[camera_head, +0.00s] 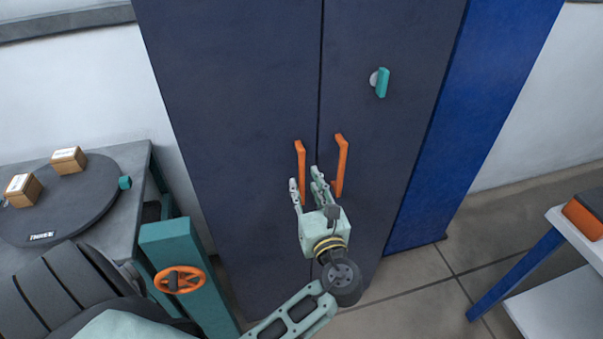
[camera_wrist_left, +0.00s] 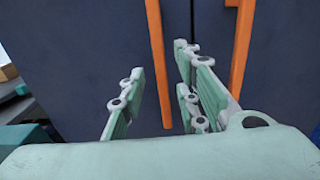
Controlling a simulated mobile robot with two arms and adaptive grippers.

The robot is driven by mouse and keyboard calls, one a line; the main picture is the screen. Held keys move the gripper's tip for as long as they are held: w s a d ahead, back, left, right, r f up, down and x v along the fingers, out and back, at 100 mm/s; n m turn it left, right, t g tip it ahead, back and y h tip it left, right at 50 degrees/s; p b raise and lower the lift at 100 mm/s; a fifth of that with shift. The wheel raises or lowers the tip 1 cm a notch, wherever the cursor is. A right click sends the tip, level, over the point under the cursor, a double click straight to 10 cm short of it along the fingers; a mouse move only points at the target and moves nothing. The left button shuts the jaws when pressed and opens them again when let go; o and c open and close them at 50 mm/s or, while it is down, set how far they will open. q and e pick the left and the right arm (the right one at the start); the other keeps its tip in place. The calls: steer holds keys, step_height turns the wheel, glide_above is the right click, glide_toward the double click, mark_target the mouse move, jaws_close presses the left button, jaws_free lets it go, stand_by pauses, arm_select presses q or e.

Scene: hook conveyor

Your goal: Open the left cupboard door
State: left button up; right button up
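The tall dark cupboard has a left door (camera_head: 240,110) and a right door (camera_head: 400,50), both looking shut, with a thin seam between them. The left door's orange handle (camera_head: 301,165) is vertical and shows in the left wrist view (camera_wrist_left: 157,60) too. The right door's orange handle (camera_head: 341,165) is parallel to it. My left gripper (camera_head: 305,182) is open in front of the doors. In the left wrist view its fingers (camera_wrist_left: 155,75) are spread, with the left handle between them in the picture; I cannot tell the remaining depth. My right gripper is not in view.
A teal knob (camera_head: 382,83) sits on the right door. At left is a table with a dark turntable (camera_head: 75,205) carrying small boxes (camera_head: 68,160), and a teal post with an orange handwheel (camera_head: 179,280). A white table (camera_head: 560,290) stands at right.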

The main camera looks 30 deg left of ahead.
mark_target(303, 178)
arm_select(q)
steer(key=x, duration=0.4)
steer(key=shift+p, duration=0.35)
steer(key=shift+d, duration=0.1)
jaws_close()
